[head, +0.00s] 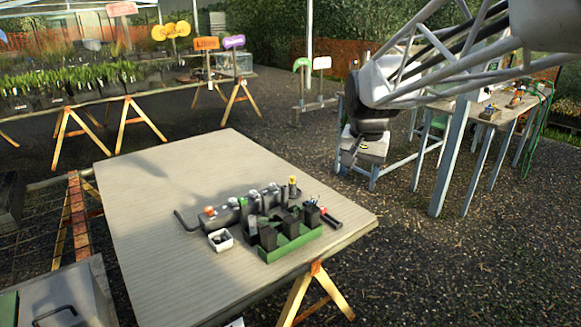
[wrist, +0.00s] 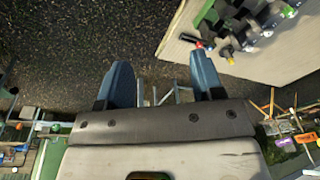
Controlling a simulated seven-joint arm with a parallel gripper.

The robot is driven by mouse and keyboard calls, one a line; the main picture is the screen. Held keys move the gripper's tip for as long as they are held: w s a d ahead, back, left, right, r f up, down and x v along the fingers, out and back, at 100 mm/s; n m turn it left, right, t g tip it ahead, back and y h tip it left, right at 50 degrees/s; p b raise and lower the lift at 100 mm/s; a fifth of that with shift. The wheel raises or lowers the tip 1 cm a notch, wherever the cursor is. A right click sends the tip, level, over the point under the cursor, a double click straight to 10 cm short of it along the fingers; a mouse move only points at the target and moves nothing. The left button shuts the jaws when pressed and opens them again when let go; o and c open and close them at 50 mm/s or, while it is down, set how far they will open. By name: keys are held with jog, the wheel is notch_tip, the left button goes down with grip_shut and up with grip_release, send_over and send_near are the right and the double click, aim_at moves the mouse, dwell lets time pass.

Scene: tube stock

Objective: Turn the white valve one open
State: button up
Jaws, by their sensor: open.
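A dark manifold (head: 222,218) lies on the table, with several small white valves (head: 253,195) in a row along it. An orange-red one (head: 210,211) is at its left end, and a yellow-topped piece (head: 293,182) stands at its right end. I cannot tell which white valve is number one or how its handle is set. White valves (wrist: 267,33) also show in the wrist view at upper right. My gripper (wrist: 163,85) is open and empty, its two blue-grey fingers apart. In the head view my gripper (head: 350,153) hangs beyond the table's right edge, well away from the manifold.
A green tray (head: 291,248) with black pots stands in front of the manifold. A white box (head: 220,240) sits left of the tray, and a red-and-black tool (head: 332,221) to its right. The table (head: 150,210) is bare on its left and far parts.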

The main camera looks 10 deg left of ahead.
jog(key=w+a+f+m, duration=0.1)
jog(key=w+a+f, duration=0.2)
jog(key=w+a, duration=0.9)
jog(key=m+g, duration=0.2)
jog(key=m, duration=0.1)
send_over(232, 200)
jog(key=f, duration=2.5)
jog(key=shift+w+f, duration=0.1)
jog(key=shift+w, duration=0.1)
jog(key=shift+f, duration=0.1)
jog(key=shift+f, duration=3.85)
